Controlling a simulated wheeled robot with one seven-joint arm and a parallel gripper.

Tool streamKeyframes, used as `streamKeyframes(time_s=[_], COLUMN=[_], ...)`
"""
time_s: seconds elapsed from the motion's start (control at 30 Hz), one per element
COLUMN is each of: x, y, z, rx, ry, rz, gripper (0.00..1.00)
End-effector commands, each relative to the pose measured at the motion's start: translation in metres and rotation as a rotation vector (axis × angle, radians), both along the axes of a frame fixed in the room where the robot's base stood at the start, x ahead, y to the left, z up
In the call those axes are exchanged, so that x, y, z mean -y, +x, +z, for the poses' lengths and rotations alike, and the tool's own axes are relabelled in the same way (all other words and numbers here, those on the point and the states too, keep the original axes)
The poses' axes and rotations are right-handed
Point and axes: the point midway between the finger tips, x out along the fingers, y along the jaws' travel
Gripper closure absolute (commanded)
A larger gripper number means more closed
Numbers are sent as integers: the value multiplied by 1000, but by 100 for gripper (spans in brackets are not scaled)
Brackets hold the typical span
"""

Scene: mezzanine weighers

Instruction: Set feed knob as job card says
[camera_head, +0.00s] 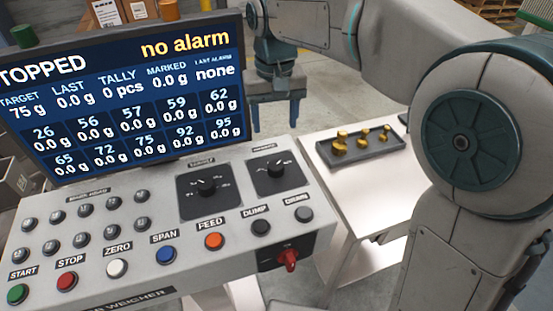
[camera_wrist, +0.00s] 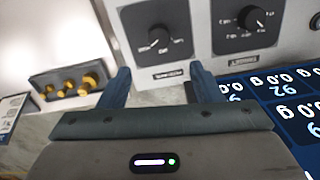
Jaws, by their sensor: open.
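The control panel (camera_head: 140,225) carries two black dials with knobs. The right dial (camera_head: 275,171) has a label too small to read and shows upside down in the wrist view (camera_wrist: 158,38). I cannot read "feed" on either dial; an orange button (camera_head: 214,241) is labelled FEED. My gripper (camera_head: 276,112) is open and empty beyond the panel, apart from both dials; its fingers also show in the wrist view (camera_wrist: 161,82).
A screen (camera_head: 125,85) reads "no alarm" and target 75 g. A red switch (camera_head: 288,259) is on the panel's front. A white table (camera_head: 330,195) holds a tray (camera_head: 380,152) of brass weights. A printed card (camera_wrist: 10,112) lies at the wrist view's left, its text unreadable.

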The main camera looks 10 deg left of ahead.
Motion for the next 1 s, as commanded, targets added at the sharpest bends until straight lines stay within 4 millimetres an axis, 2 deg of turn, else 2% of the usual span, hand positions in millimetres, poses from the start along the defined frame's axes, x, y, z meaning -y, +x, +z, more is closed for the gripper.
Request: streamKeyframes(time_s=[0.17, 0.4, 0.6, 0.8, 1.0], x=[1, 2, 1, 1, 1], y=[-1, -1, 0, 0, 0], z=[-29, -80, -114, -130, -132], rx=[-5, -3, -2, 0, 1], ry=[-3, -3, -2, -1, -1], rz=[-1, -1, -2, -2, -2], gripper=[41, 41, 41, 41, 41])
